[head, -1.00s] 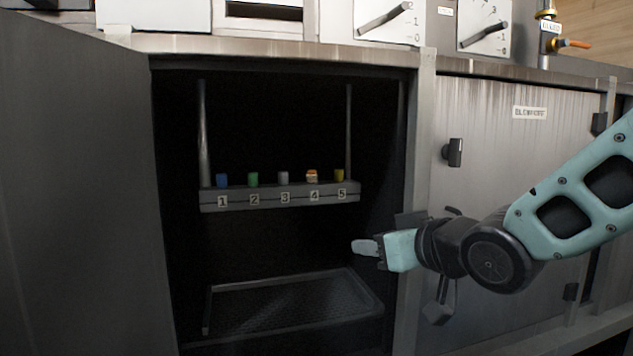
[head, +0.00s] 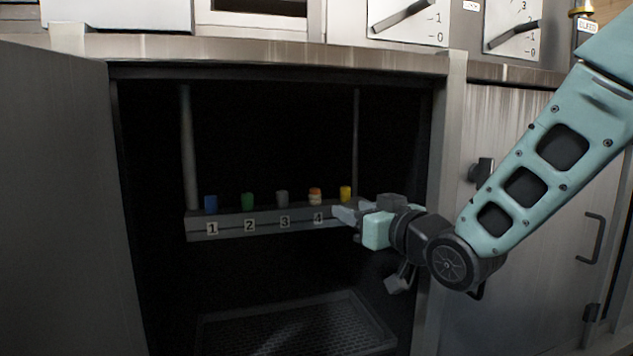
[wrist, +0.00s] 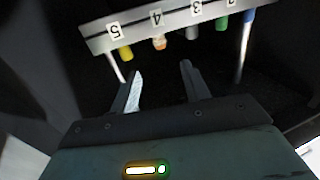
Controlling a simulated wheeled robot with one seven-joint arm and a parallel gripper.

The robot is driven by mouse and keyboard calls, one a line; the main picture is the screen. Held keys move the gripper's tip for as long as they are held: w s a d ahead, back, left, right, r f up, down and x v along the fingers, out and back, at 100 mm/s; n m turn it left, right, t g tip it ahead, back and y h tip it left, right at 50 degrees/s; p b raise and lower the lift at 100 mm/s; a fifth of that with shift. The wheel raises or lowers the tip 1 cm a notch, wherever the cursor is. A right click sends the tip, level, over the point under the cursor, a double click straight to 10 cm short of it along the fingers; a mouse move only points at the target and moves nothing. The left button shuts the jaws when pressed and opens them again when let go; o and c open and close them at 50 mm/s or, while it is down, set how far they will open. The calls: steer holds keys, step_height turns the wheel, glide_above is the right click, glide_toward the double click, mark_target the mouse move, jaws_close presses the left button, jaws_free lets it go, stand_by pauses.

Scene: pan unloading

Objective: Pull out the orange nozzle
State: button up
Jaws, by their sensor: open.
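The orange nozzle (head: 315,195), with a pale band, stands upright in the rack (head: 265,228) above label 4. In the wrist view the orange nozzle (wrist: 159,43) shows beyond the fingertips, between the yellow and grey ones. My gripper (head: 345,214) is open and empty, in front of the rack's right end, and hides label 5 in the head view. In the wrist view my gripper (wrist: 161,72) has its two fingers spread, with nothing between them and a gap to the rack.
Blue (head: 211,204), green (head: 248,201), grey (head: 282,198) and yellow (head: 346,193) nozzles stand in the same rack. Two posts flank it inside the dark cabinet. A tray (head: 295,325) lies below. The open door (head: 70,200) is left; the right cabinet edge is close to my arm.

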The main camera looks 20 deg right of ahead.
mark_target(318, 195)
steer(key=p+x, duration=0.8)
steer(key=x, duration=0.6)
steer(key=shift+w+a, duration=0.1)
steer(key=shift+w, duration=0.25)
jaws_close()
